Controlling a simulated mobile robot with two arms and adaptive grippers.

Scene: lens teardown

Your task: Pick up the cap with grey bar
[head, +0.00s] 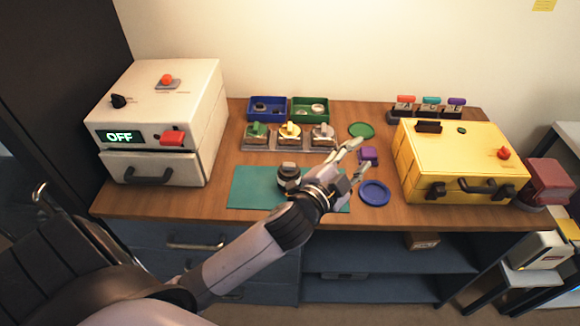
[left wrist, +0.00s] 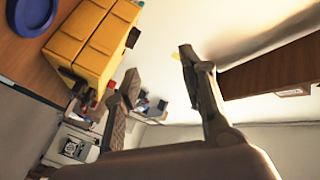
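Three small squat pieces stand on a grey rack in the head view, topped green (head: 256,130), yellow (head: 290,131) and grey (head: 322,132). Another dark round piece with a grey top (head: 288,172) stands on the green mat (head: 250,188), just left of my left gripper's wrist. I cannot tell for certain which of the grey-topped pieces is the cap with grey bar. My left gripper (head: 360,157) is open, its fingers pointing right and back near a small purple block (head: 368,154). Its spread fingers show empty in the left wrist view (left wrist: 158,68). My right gripper is out of view.
A white machine reading OFF (head: 165,115) stands left, a yellow case (head: 460,150) right. Blue (head: 265,116) and green (head: 310,120) trays sit behind the rack. A green disc (head: 361,130) and blue disc (head: 375,193) lie near my fingers. A tagged stand (head: 430,112) is behind the case.

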